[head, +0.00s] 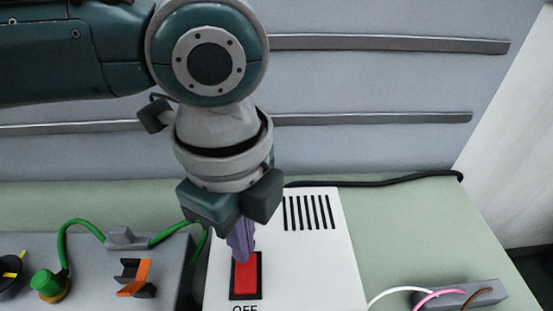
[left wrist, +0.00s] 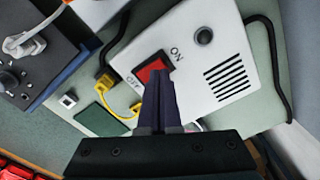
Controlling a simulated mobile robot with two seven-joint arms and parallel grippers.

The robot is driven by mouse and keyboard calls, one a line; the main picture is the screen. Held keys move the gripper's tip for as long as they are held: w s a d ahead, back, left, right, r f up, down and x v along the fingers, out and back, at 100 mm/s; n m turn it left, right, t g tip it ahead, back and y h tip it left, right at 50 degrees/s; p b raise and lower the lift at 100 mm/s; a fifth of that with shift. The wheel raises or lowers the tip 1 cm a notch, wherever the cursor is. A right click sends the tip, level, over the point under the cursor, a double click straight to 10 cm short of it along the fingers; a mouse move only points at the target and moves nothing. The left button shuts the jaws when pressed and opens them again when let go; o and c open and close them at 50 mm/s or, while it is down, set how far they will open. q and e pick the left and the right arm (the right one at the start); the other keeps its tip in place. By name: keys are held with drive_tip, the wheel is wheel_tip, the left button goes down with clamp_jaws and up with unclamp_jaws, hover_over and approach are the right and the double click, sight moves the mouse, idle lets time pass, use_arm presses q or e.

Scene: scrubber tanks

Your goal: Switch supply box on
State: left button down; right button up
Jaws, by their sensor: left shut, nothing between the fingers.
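The supply box (head: 312,240) is a white box with a row of black vent slots, lying on the green bench top. Its red rocker switch (head: 246,277) sits in a black frame, with the word OFF below it. In the left wrist view the switch (left wrist: 153,67) lies between the printed words ON and OFF. My left gripper (head: 241,256) is shut and empty, pointing down with its fingertips at the upper end of the switch. The fingertips (left wrist: 160,75) overlap the switch in the wrist view, and I cannot tell whether they touch it. My right gripper is not in view.
A grey panel (head: 90,290) with a green cable, a green knob (head: 46,283) and an orange lever (head: 135,278) stands left of the box. A grey block (head: 460,294) with several wires is at the right. A black cable (head: 385,182) runs behind the box.

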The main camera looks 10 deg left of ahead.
use_arm(q)
drive_tip(key=shift+f+b, duration=0.6)
drive_tip(key=shift+f, duration=0.4)
idle(0.8)
wheel_tip(320, 180, up, 7)
drive_tip(key=p, duration=0.8)
drive_tip(key=shift+r, duration=0.1)
drive_tip(key=shift+d, duration=0.1)
